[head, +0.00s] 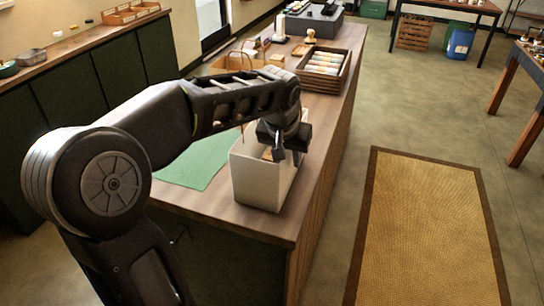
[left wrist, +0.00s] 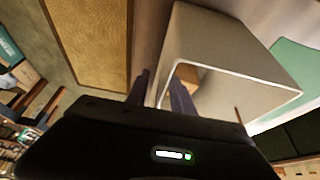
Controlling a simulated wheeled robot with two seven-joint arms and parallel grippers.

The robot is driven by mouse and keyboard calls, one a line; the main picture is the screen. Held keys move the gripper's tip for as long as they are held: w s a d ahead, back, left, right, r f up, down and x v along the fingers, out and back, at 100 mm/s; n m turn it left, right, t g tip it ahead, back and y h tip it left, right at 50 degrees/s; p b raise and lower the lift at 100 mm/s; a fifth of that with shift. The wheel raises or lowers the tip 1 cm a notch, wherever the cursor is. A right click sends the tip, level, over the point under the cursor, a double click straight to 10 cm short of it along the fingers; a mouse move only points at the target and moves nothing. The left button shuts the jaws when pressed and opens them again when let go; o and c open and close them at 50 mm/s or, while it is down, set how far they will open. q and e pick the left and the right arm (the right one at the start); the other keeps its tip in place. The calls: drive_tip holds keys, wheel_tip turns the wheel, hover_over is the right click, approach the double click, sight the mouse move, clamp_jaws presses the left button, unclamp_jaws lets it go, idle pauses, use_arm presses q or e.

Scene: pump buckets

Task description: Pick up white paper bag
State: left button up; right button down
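The white paper bag (head: 258,183) stands upright and open-topped on the near end of the wooden counter. Something brown shows inside it, but I cannot tell what. My left gripper (head: 287,154) is over the bag's right rim, pointing down. In the left wrist view, the two fingers of the gripper (left wrist: 160,95) are apart, with the rim of the bag (left wrist: 215,42) between them. I cannot tell whether either finger touches the wall. My right gripper is out of view.
A green mat (head: 196,163) lies left of the bag on the counter (head: 262,229). A crate of rolled items (head: 323,72) and a brown bag (head: 229,64) stand farther back. A woven rug (head: 424,235) lies on the floor at right.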

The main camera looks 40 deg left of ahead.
use_arm(q)
drive_tip(key=shift+f, duration=0.25)
idle(0.4)
clamp_jaws()
drive_tip(key=shift+w, duration=0.1)
idle(1.2)
